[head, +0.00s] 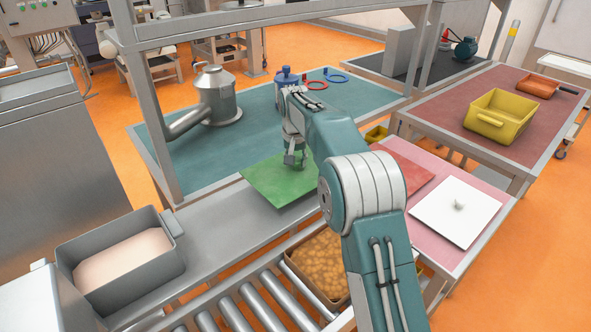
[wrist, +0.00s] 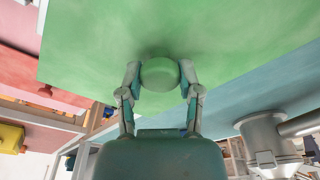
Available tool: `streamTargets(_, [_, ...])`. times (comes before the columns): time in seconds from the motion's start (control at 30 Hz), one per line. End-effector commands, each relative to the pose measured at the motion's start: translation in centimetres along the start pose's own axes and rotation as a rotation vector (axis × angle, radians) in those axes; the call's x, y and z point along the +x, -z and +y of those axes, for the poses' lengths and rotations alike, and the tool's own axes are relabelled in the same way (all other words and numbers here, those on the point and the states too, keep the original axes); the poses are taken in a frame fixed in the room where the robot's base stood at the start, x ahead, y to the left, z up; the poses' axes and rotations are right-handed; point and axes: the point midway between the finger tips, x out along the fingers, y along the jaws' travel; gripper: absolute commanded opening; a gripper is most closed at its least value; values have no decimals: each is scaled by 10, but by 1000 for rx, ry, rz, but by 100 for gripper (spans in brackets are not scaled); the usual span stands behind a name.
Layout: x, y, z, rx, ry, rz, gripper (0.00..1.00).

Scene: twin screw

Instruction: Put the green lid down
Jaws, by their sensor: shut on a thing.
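The green lid (head: 265,183) is a flat square plate over the front edge of the teal table, beside the grey bench. I cannot tell whether it touches a surface below. My gripper (head: 293,160) is above it, shut on its round green knob. In the wrist view the lid (wrist: 220,35) fills the upper part, and my gripper's two fingers (wrist: 161,80) press the knob (wrist: 160,73) from both sides. My arm hides part of the lid's right side in the head view.
A bin of orange-brown lumps (head: 312,262) stands right of the rollers (head: 262,308). A grey bin (head: 165,262) holds pale pink material. A red lid (head: 410,172) and white lid (head: 440,222) lie at right. A metal vessel (head: 215,95) stands on the teal table (head: 165,150).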

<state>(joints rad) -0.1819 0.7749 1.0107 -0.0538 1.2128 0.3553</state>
Motion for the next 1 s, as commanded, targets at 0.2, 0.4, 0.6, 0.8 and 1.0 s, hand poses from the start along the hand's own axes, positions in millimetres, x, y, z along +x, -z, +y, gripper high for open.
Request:
streamTargets(0.2, [30, -2, -1, 0, -1, -3, 0])
streamTargets(0.4, [35, -2, -1, 0, 0, -1, 0])
streamTargets(0.6, [37, -3, -1, 0, -1, -1, 59])
streamTargets(0.8, [37, -3, -1, 0, 0, -1, 80])
streamTargets(1.0, [36, -3, -1, 0, 0, -1, 80])
